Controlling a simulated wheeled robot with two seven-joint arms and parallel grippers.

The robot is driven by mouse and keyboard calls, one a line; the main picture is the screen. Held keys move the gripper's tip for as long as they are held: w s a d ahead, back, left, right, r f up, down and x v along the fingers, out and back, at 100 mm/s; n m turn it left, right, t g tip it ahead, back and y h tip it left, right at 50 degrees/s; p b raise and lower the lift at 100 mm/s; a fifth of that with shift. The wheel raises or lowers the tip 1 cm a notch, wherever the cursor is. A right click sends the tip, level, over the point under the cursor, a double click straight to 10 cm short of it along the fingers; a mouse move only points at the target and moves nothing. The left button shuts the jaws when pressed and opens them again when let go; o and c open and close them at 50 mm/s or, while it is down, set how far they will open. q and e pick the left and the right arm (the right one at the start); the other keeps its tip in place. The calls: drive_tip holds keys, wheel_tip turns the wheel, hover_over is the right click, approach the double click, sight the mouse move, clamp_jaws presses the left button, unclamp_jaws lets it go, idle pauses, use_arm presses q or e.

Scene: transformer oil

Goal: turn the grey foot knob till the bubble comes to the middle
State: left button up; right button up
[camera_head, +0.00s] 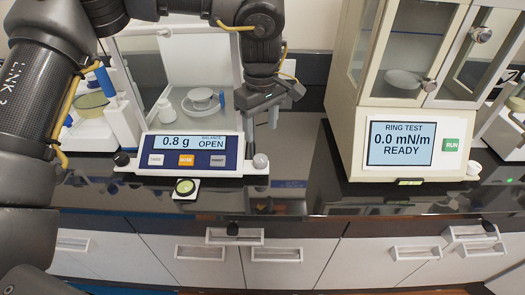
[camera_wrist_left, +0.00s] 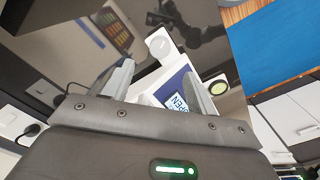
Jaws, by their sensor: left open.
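The balance (camera_head: 190,153) stands on the dark bench, its display reading 0.8 g and OPEN. The grey foot knob (camera_head: 260,161) is at its front right corner and shows as a pale round knob in the left wrist view (camera_wrist_left: 159,44). My left gripper (camera_head: 262,122) is open and empty, pointing down above and behind the knob, apart from it. In the left wrist view the knob lies just beyond the space between the fingertips (camera_wrist_left: 158,68). The round green bubble level (camera_head: 186,187) is in front of the balance; the bubble's exact place in it is too small to tell. My right gripper is out of view.
A dark knob (camera_head: 122,159) is at the balance's front left corner. A dish with a cup (camera_head: 200,100) sits inside the balance. A ring test instrument (camera_head: 405,130) stands to the right, with bare bench between. Drawers (camera_head: 290,262) lie below the bench edge.

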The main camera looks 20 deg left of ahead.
sight(260, 158)
use_arm(q)
wheel_tip(260, 158, down, 9)
drive_tip(key=shift+a+r+p, duration=0.15)
drive_tip(key=shift+p, duration=0.4)
drive_tip(key=shift+f, duration=0.55)
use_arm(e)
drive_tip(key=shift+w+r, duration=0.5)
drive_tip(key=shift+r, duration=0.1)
use_arm(q)
drive_tip(key=c, duration=1)
drive_tip(key=shift+n, duration=0.5)
drive_tip(key=n, duration=0.4)
drive_tip(key=shift+n, duration=0.4)
drive_tip(key=n, duration=0.5)
drive_tip(key=shift+n, duration=0.4)
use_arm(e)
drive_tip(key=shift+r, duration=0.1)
use_arm(q)
drive_tip(key=shift+n, duration=0.3)
